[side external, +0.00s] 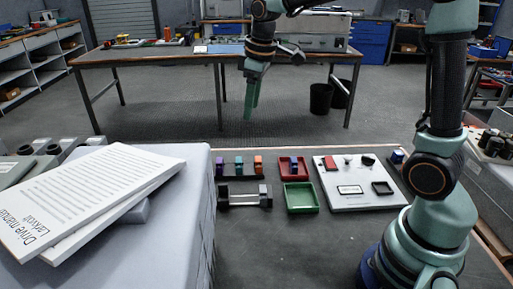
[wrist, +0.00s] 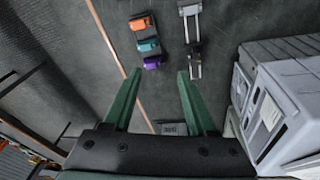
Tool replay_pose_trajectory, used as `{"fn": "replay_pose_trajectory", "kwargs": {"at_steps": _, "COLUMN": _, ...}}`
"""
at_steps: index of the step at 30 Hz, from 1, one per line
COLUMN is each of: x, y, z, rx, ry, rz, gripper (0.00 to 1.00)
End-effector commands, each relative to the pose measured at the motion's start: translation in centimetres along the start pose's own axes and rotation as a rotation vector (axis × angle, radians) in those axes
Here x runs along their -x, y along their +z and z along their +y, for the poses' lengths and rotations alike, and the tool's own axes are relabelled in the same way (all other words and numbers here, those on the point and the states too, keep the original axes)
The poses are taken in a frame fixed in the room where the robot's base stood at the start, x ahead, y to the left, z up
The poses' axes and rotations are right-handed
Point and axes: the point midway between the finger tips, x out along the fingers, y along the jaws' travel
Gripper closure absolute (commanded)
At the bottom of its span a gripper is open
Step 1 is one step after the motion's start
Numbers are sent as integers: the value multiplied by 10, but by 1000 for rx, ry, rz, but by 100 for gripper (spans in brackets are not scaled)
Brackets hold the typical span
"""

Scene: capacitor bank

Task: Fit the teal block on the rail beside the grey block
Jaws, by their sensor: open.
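The teal block (side external: 238,165) stands on the dark mat between a purple block (side external: 220,168) and an orange block (side external: 258,165). In the wrist view the teal block (wrist: 149,46) is also the middle one of this row. The rail (side external: 245,199) lies just in front of the row, with a dark grey block (side external: 224,195) at its left and a lighter grey piece (side external: 265,195) at its right. The rail also shows in the wrist view (wrist: 195,70). My gripper (side external: 250,112) is open and empty, high above the mat; its green fingers (wrist: 160,73) are apart.
A red holder (side external: 292,167), a green tray (side external: 287,210) and a white board (side external: 345,204) with small parts lie right of the rail. A grey cabinet (side external: 205,200) with papers stands close on the left. Bare mat lies in front of the rail.

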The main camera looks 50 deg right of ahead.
Motion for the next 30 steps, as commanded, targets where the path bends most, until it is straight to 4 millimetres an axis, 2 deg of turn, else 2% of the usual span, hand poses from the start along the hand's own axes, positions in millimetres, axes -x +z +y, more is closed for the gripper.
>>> {"fn": "replay_pose_trajectory", "kwargs": {"at_steps": 1, "x": -13, "y": -7, "z": 7, "rx": 30, "ry": -13, "rz": -24, "gripper": 43}}
{"fn": "replay_pose_trajectory", "kwargs": {"at_steps": 7, "x": -60, "y": -30, "z": 30, "rx": 165, "ry": -61, "rz": -92, "gripper": 43}}
{"fn": "replay_pose_trajectory", "kwargs": {"at_steps": 12, "x": -99, "y": -39, "z": 43, "rx": 259, "ry": -101, "rz": -135, "gripper": 43}}
{"fn": "replay_pose_trajectory", "kwargs": {"at_steps": 15, "x": -114, "y": -41, "z": 47, "rx": 295, "ry": -119, "rz": -150, "gripper": 43}}
{"fn": "replay_pose_trajectory", "kwargs": {"at_steps": 30, "x": -146, "y": -38, "z": 47, "rx": 322, "ry": -131, "rz": -161, "gripper": 43}}
